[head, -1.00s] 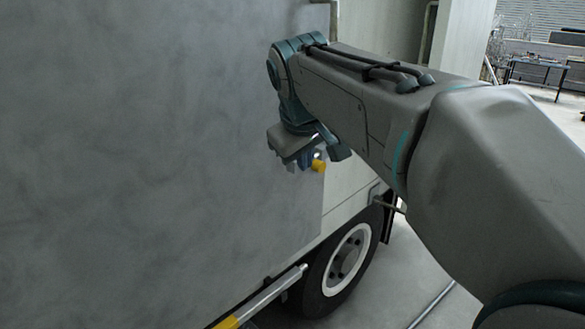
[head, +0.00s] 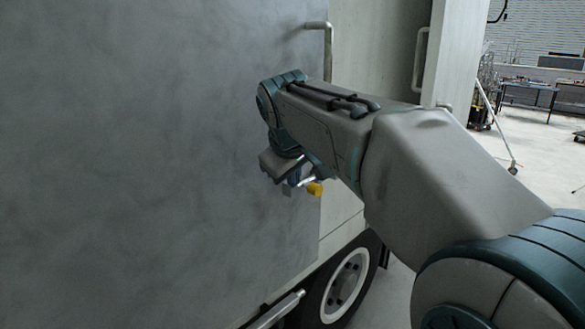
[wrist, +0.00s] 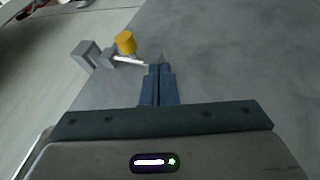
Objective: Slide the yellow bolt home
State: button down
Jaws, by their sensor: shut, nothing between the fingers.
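The yellow bolt knob (head: 315,188) shows at the right edge of the large grey panel, just right of my gripper (head: 290,186). In the wrist view the yellow knob (wrist: 125,42) stands on a pale metal rod beside a grey bracket (wrist: 88,54). My gripper (wrist: 160,66) is shut, its blue fingers together and empty. The fingertips are close to the right end of the rod; I cannot tell whether they touch it. My wrist hides part of the bolt in the head view.
The grey panel (head: 150,140) fills the left of the head view. A handle (head: 328,50) stands above my arm. A truck wheel (head: 345,285) and a metal bar (head: 275,310) are below. The floor at the right is open, with a table (head: 530,88) far back.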

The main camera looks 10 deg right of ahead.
aim_at(307, 184)
jog(key=w+d+f, duration=0.2)
jog(key=w+d+f+p, duration=0.1)
jog(key=w+d+f, duration=0.1)
jog(key=w+f, duration=0.1)
jog(key=shift+w+r, duration=0.1)
dwell(0.5)
